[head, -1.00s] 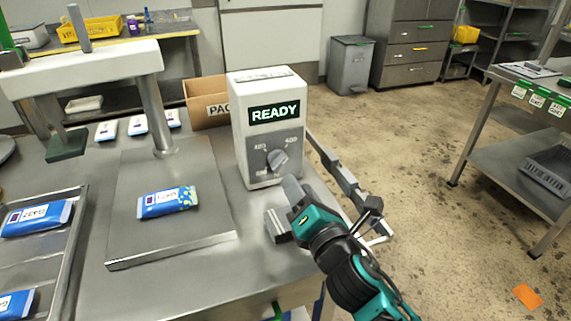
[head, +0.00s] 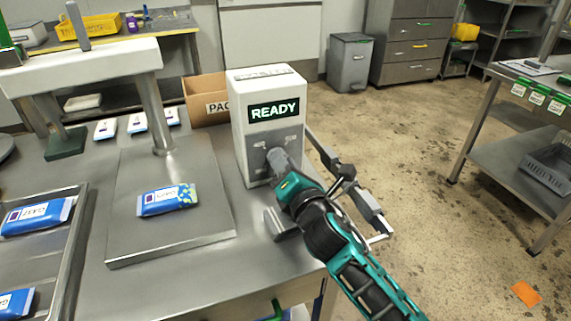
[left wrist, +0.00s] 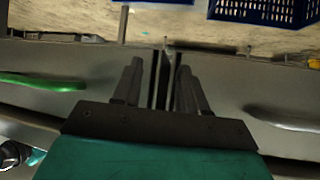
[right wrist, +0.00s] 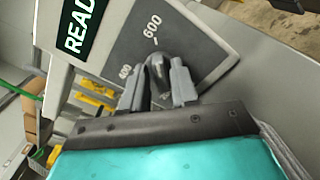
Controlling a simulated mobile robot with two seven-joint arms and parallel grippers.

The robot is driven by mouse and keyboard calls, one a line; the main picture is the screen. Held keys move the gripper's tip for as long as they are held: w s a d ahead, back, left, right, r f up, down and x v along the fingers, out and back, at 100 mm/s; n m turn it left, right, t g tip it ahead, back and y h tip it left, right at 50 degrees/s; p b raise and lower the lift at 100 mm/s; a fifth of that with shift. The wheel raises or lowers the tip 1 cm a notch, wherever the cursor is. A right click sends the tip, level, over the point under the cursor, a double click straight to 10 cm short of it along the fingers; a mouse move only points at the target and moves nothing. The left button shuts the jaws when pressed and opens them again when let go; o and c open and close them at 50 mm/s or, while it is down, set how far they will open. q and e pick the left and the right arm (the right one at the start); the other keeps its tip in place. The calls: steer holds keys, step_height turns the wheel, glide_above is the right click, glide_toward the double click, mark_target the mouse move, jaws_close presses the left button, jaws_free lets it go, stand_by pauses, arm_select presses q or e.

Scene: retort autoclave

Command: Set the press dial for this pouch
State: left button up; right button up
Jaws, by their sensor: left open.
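The white press control box (head: 243,130) stands on the steel table and its display (head: 273,110) reads READY. Its dial knob (right wrist: 156,68) sits on a grey panel, with a 600 mark (right wrist: 152,25) and another hard-to-read mark (right wrist: 125,71) near it. My right gripper (right wrist: 157,72) has its fingers on either side of the knob, with no clear squeeze visible. In the head view the right gripper (head: 275,158) hides most of the knob. A blue pouch (head: 166,200) with a patterned end lies on the press plate (head: 132,238); its label is unreadable. My left gripper (left wrist: 160,82) is open and empty.
A metal tray (head: 75,225) with blue pouches is at the left. Several small pouches (head: 138,124) and a cardboard box (head: 204,98) are behind the plate. The press post (head: 155,112) rises behind the pouch. Open floor (head: 430,150) lies right of the table.

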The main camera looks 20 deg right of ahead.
jaws_close()
